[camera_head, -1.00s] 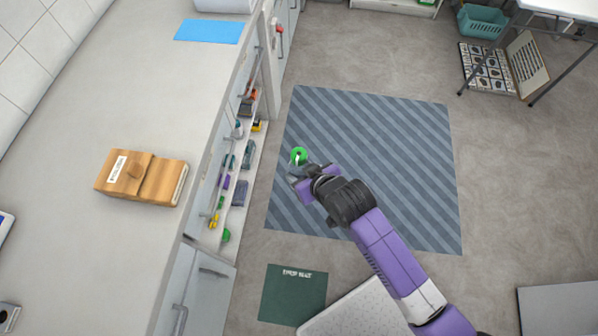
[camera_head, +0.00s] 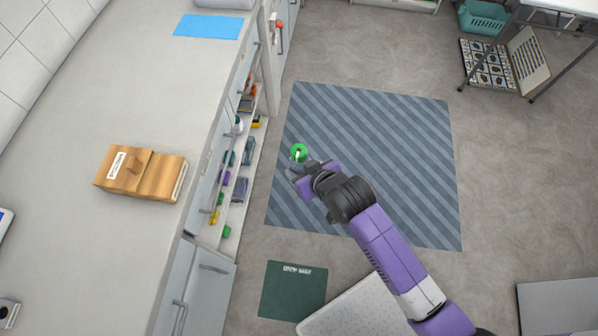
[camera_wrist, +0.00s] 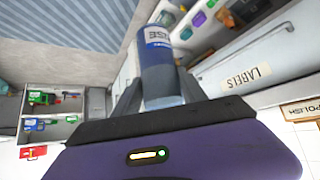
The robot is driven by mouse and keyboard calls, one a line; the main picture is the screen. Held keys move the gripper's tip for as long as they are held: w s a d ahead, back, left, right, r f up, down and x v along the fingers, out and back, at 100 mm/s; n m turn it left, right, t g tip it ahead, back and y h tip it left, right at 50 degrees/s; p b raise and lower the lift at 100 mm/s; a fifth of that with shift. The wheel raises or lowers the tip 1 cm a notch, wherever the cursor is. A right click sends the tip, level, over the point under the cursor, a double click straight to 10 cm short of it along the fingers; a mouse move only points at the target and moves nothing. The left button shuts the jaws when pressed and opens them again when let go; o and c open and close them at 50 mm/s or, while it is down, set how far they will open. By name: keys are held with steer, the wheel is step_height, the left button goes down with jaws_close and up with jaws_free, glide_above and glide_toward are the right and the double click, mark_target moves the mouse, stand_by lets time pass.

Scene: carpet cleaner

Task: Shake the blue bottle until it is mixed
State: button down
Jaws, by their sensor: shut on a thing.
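The blue bottle (camera_wrist: 158,65) is between the two fingers of my gripper (camera_wrist: 158,93) in the wrist view. It has a dark blue body and a white label band ending in "SE". Its far end points away from my palm, toward the top of the picture. In the head view my gripper (camera_head: 302,172) is above the left part of the striped mat, and the bottle is mostly hidden there. A green ring-like thing (camera_head: 299,153) shows just beyond the fingertips. I cannot tell the state of the bottle's contents.
A blue-grey striped mat (camera_head: 390,130) lies on the floor. Open shelves with several small items (camera_head: 241,188) stand close to the left of my gripper, under a long counter (camera_head: 90,235).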

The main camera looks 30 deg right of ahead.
mark_target(303, 157)
steer(key=shift+r, duration=0.2)
stand_by(1.2)
stand_by(0.4)
step_height(303, 157, up, 7)
steer(key=p, duration=0.4)
step_height(303, 157, down, 7)
steer(key=b, duration=0.3)
steer(key=shift+b, duration=0.4)
steer(key=shift+f, duration=0.2)
steer(key=shift+r, duration=0.15)
stand_by(0.5)
